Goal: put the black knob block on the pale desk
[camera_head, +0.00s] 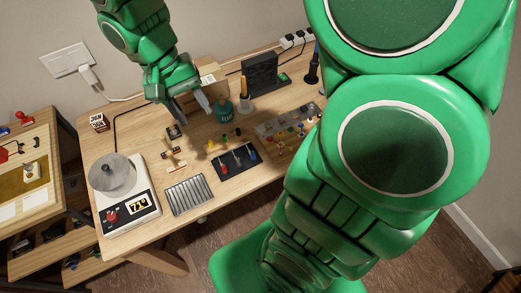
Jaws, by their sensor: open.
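A small black block (174,131), which may be the black knob block, sits on a pale wooden desk (215,140); its details are too small to be sure. My gripper (192,112) comes down from the upper left over this desk. Its two fingers, one dark and one light grey, are spread with nothing visible between them. The small black block is just below and left of the fingers, apart from them as far as I can tell.
A ridged metal tray (185,195) and a black tool tray (235,161) lie near the front edge. A green bottle (223,110) stands right of my gripper. My green arm hides the right side.

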